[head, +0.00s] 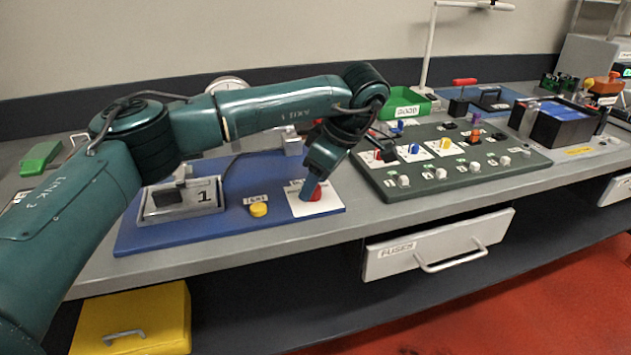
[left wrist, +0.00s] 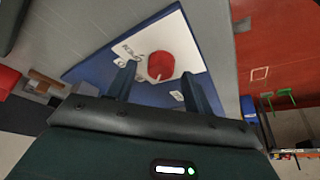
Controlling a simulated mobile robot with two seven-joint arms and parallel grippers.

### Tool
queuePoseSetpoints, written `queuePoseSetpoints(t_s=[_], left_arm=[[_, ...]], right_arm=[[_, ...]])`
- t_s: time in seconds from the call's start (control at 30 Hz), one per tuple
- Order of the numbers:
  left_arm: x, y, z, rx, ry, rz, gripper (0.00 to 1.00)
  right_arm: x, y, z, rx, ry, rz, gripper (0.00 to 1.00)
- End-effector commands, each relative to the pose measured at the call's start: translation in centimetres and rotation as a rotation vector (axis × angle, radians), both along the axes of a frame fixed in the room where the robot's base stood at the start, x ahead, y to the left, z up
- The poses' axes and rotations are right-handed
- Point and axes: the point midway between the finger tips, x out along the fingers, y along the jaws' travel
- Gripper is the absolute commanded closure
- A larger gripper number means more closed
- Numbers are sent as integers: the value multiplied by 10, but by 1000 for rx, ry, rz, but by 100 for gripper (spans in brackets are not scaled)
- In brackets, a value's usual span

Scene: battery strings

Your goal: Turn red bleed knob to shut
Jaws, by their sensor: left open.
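The red bleed knob (head: 315,195) sits on a white plate (head: 325,206) at the right end of the blue board. It also shows in the left wrist view as a round red knob (left wrist: 161,67) on the white labelled plate (left wrist: 190,52). My left gripper (head: 308,187) points down at the knob from above. In the left wrist view its two fingers (left wrist: 158,69) are spread, with the knob showing between and just beyond their tips. I cannot tell whether they touch it. My right gripper is in neither view.
The blue board (head: 235,220) also carries a yellow button (head: 259,209) and a grey block marked 1 (head: 190,198). A dark green panel (head: 440,185) with several knobs lies to the right. The fuses drawer (head: 430,246) is below the bench edge.

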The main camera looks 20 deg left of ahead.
Motion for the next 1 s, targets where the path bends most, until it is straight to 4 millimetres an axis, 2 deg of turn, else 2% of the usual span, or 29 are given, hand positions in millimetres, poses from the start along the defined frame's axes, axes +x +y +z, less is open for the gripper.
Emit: queuePoseSetpoints(t_s=[0.3, 0.5, 0.7, 1.0], left_arm=[[-4, -26, 64, 0, -4, -1, 48], [-7, -40, 99, 1, -3, -1, 48], [-8, -46, 112, 0, 0, -1, 48], [-8, -46, 113, 0, 1, -1, 48]], right_arm=[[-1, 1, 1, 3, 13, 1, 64], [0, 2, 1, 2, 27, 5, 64], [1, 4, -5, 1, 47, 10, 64], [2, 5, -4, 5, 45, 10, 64]])
